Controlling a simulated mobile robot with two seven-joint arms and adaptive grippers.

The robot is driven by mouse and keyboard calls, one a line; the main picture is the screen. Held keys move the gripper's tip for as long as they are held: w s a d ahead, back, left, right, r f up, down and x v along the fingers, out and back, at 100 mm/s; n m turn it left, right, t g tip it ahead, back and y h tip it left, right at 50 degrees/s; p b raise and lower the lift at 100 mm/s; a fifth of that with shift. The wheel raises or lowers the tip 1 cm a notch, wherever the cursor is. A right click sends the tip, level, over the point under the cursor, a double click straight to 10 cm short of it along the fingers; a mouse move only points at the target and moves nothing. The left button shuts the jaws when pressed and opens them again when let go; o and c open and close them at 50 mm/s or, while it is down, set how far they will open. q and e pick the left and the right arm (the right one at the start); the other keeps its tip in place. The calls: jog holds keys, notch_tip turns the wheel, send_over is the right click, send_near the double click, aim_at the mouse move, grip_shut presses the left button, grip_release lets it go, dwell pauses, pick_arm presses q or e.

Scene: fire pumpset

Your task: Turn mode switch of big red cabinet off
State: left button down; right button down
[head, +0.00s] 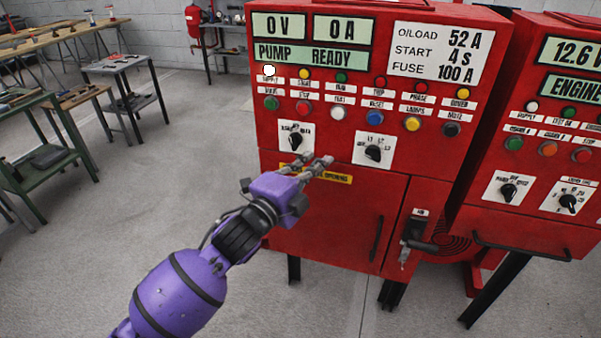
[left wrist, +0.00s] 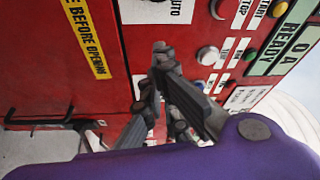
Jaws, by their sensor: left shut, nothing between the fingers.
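The big red cabinet (head: 330,215) stands in the centre of the head view. Its panel has two white plates with black rotary switches, a left one (head: 295,139) and a right one (head: 373,152). Which is the mode switch is hard to read. My left gripper (head: 325,166) is shut and empty, in front of the panel, below and between the two switches. In the left wrist view, the closed fingertips (left wrist: 160,52) point at the panel. A plate lettered AUTO (left wrist: 180,10) is at the top edge; another white plate is partly hidden behind the fingers. My right gripper is out of view.
A second red cabinet (head: 545,150) stands to the right. Coloured buttons and lamps sit above the switches. A yellow label (head: 335,177) lies just behind my gripper. A door handle (head: 376,238) sticks out lower down. Workbenches (head: 45,150) stand left, with open floor between.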

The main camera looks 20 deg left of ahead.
aim_at(294, 141)
pick_arm(q)
jog(key=x, duration=0.3)
jog(key=shift+w+d+r, duration=0.15)
jog(key=shift+w+r, duration=0.05)
jog(key=shift+w, duration=0.15)
jog(key=a, duration=0.2)
jog(key=a+f, duration=0.1)
jog(key=a, duration=0.1)
jog(key=shift+s+a+f+p, duration=0.1)
jog(key=shift+s+f+p, duration=0.05)
jog(key=shift+p, duration=0.2)
